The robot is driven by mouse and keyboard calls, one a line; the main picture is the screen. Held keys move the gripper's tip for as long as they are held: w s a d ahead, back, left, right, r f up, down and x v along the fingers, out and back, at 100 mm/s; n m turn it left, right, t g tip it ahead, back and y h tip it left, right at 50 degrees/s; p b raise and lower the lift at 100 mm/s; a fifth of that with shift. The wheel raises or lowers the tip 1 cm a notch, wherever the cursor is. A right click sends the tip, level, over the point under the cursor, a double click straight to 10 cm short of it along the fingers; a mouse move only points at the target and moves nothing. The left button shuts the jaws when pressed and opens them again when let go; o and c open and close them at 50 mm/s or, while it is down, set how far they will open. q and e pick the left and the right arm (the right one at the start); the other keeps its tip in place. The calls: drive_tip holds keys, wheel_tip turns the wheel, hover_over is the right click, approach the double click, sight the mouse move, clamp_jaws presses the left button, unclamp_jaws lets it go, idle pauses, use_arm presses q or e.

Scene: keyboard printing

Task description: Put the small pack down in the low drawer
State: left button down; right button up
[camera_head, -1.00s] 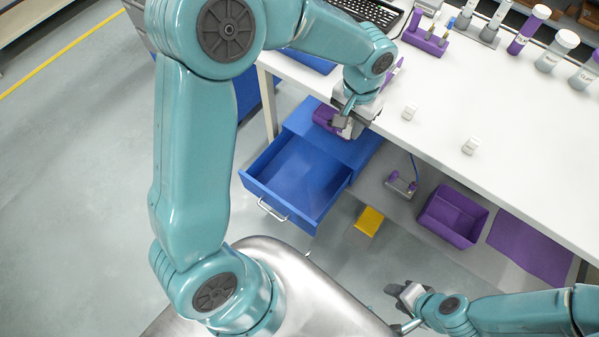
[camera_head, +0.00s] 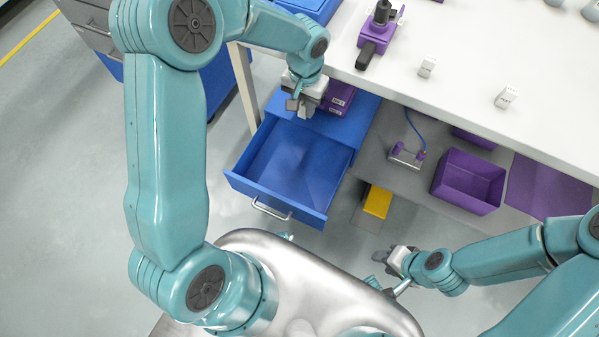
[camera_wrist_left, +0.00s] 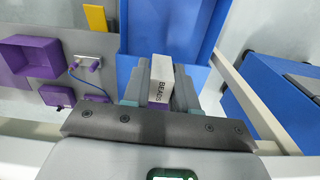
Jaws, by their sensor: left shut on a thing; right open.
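My left gripper (camera_head: 300,108) is shut on a small white pack marked BEADS (camera_wrist_left: 161,70), which shows between the fingers in the left wrist view. In the head view the gripper hides most of the pack. The gripper is above the top of the blue drawer unit (camera_head: 350,125), near the back edge of the open drawer. The blue low drawer (camera_head: 295,165) is pulled out and its visible floor is empty; it also shows in the left wrist view (camera_wrist_left: 165,25). My right gripper (camera_head: 385,262) is open and empty, low on the right, away from the drawer.
Purple boxes (camera_head: 338,97) sit on the drawer unit beside my left gripper. Two small white packs (camera_head: 428,66) (camera_head: 507,97) stand on the white table (camera_head: 470,75). A purple bin (camera_head: 468,180) and a yellow block (camera_head: 377,201) lie to the right of the drawer.

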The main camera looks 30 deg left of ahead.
use_arm(q)
drive_tip(key=w+a+f+b, duration=0.1)
drive_tip(key=a+f+b, duration=0.1)
drive_tip(key=f+b, duration=0.9)
drive_tip(key=w+a+f+b, duration=0.1)
drive_tip(key=a+f+b, duration=0.35)
drive_tip(key=f, duration=1.25)
drive_tip(key=b, duration=0.7)
hover_over(294, 175)
wheel_tip(294, 175, down, 15)
drive_tip(key=shift+s+f, duration=0.1)
drive_tip(key=shift+f, duration=0.05)
wheel_tip(294, 175, down, 5)
drive_tip(key=shift+r+b, duration=0.1)
drive_tip(key=shift+b, duration=0.65)
drive_tip(key=shift+f, duration=0.25)
drive_tip(key=shift+r, duration=0.15)
use_arm(e)
wheel_tip(294, 175, down, 26)
drive_tip(key=w+d+t, duration=0.1)
drive_tip(key=w, duration=0.1)
drive_tip(key=shift+d+f+m, duration=0.15)
drive_tip(key=shift+m, duration=0.15)
drive_tip(key=shift+f, duration=0.1)
